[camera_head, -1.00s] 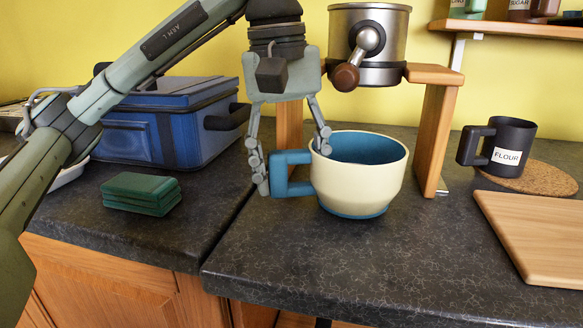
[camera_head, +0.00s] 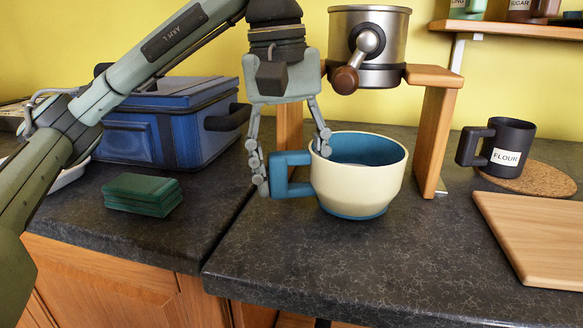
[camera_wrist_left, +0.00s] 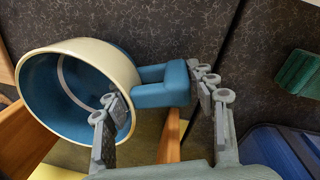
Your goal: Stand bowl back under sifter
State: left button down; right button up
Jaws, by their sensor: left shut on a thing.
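The bowl (camera_head: 358,183) is cream outside and blue inside, with a squared blue handle (camera_head: 291,174) on its left. It is upright on or just above the dark counter, at the front of the sifter stand; I cannot tell whether its base touches. The metal sifter (camera_head: 367,40) with a brown-knobbed crank sits in the wooden stand (camera_head: 436,130), above and behind the bowl. My left gripper (camera_head: 294,170) is shut on the bowl, one finger outside the handle and the other inside the rim. The left wrist view also shows the bowl (camera_wrist_left: 122,62) between the fingers. My right gripper is not in view.
A blue case (camera_head: 165,125) and a stack of green cloths (camera_head: 141,193) lie left. A dark flour mug (camera_head: 508,147) on a cork mat (camera_head: 540,178) and a wooden board (camera_head: 540,232) are right. The counter front is clear.

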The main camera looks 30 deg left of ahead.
pick_arm(q)
jog(key=shift+f+b, duration=0.5)
jog(key=shift+f, duration=0.05)
dwell(1.0)
jog(key=c, duration=0.7)
grip_release()
jog(key=shift+o, duration=1.2)
jog(key=shift+f, duration=0.1)
